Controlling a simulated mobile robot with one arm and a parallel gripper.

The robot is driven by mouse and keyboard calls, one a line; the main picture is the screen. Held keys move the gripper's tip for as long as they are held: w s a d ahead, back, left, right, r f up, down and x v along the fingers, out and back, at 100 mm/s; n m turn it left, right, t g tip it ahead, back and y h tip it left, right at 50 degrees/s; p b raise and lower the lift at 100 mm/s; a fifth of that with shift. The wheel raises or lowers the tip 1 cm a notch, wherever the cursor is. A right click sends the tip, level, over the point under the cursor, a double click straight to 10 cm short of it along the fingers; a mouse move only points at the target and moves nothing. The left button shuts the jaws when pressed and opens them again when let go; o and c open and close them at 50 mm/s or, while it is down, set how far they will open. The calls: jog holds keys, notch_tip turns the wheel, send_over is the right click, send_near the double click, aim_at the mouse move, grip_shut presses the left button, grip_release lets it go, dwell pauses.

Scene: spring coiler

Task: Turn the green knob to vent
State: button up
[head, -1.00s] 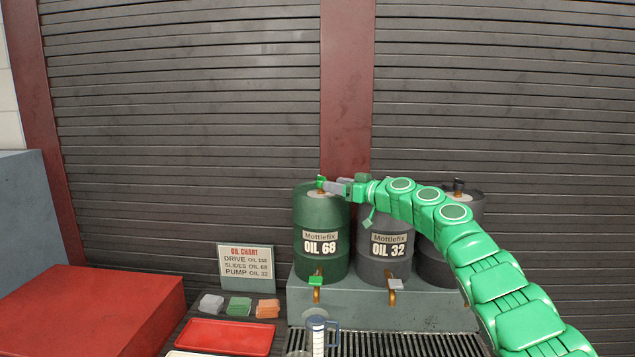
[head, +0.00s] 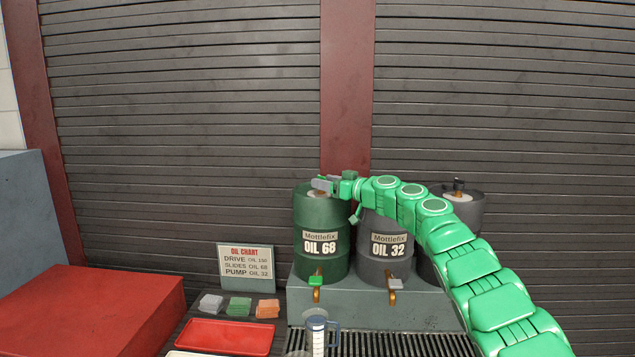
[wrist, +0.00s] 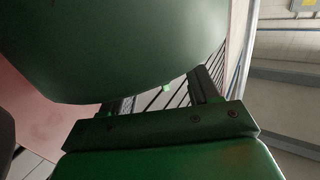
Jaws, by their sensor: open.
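The green drum (head: 308,218) marked OIL 68 stands on the grey stand, with a brass fitting (head: 318,193) on its lid. My gripper (head: 320,184) is open, its grey fingers lying level over the drum's top at the fitting. The green knob on top is hidden behind the fingers in the head view. I cannot tell whether the fingers touch the knob.
A grey OIL 32 drum (head: 373,250) stands just right, under my arm, with a darker drum (head: 467,207) beyond. A green tap handle (head: 316,281) is at the front of the green drum. A clear jug (head: 317,335) stands below.

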jog(key=shift+x, duration=1.65)
jog(key=shift+a, duration=0.15)
jog(key=shift+w, duration=0.1)
jog(key=c, duration=1)
jog(key=shift+w+d+f+m+t+h, duration=0.1)
jog(key=shift+d+m+t+h, duration=0.05)
jog(key=shift+m+t+h, duration=1.05)
jog(key=shift+w+d+f+m+t+h, duration=0.1)
jog(key=shift+m+t+h, duration=0.9)
jog(key=shift+t+h, duration=0.3)
jog(key=shift+d+r+m+t+h, duration=0.1)
jog(key=shift+m+t+h, duration=0.35)
jog(key=shift+m+h, duration=0.35)
jog(key=shift+d+r+m+t+h, duration=0.1)
jog(key=shift+m+t+h, duration=0.4)
jog(key=shift+h, duration=0.5)
jog(key=shift+f+m+h, duration=0.15)
jog(key=shift+m+h, duration=0.15)
jog(key=shift+h, duration=0.1)
jog(key=shift+w+m+t+h, duration=0.1)
jog(key=shift+m+t+h, duration=0.25)
jog(key=shift+m+h, duration=0.55)
